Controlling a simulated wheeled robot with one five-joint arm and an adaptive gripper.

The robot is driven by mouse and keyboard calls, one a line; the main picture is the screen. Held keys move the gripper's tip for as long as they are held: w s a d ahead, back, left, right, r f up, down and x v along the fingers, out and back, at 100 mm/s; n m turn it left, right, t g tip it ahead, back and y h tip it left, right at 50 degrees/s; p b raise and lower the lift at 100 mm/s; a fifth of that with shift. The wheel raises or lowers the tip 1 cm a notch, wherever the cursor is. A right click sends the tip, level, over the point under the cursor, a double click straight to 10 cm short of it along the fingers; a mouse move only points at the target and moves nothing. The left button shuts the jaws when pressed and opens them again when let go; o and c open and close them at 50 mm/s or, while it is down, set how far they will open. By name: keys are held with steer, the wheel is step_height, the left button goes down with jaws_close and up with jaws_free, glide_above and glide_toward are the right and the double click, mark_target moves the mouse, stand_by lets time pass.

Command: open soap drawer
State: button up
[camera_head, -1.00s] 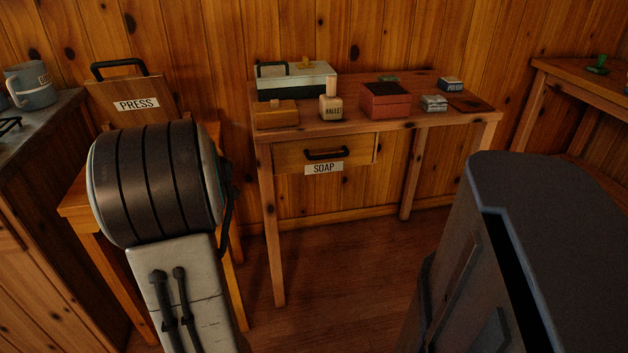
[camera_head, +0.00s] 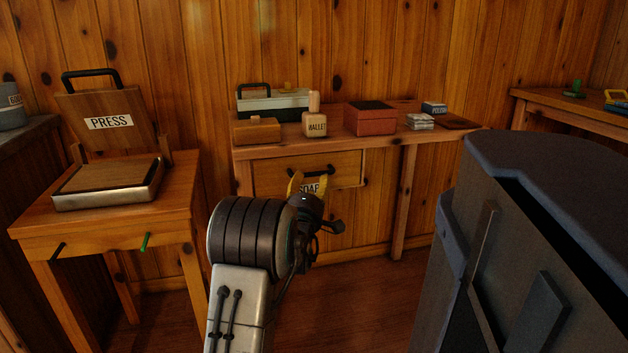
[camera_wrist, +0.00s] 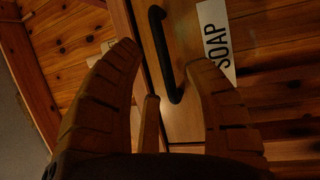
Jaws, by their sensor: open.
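The soap drawer (camera_head: 347,166) sits under the top of the wooden table. Its front looks flush with the table frame. It has a black bar handle (camera_head: 325,171) and a white SOAP label, partly hidden by my gripper in the head view. My gripper (camera_head: 310,182) is open and empty, in front of the drawer at about label height. In the wrist view the black handle (camera_wrist: 164,55) shows between and beyond the two fingers, with the SOAP label (camera_wrist: 216,42) to its right. The fingers appear apart from the handle.
The table top (camera_head: 375,140) holds a wooden box (camera_head: 257,131), a mallet (camera_head: 315,122), a red box (camera_head: 370,119) and a toolbox. A press (camera_head: 108,180) stands on a smaller table at left. A dark grey body is close at right.

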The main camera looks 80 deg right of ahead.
mark_target(313, 174)
steer(key=shift+d+b, duration=1.1)
steer(key=shift+d, duration=0.15)
steer(key=shift+d+r, duration=0.2)
steer(key=shift+d, duration=0.5)
steer(key=shift+d+r, duration=0.2)
steer(key=shift+d, duration=0.45)
steer(key=shift+o, duration=0.3)
jaws_close()
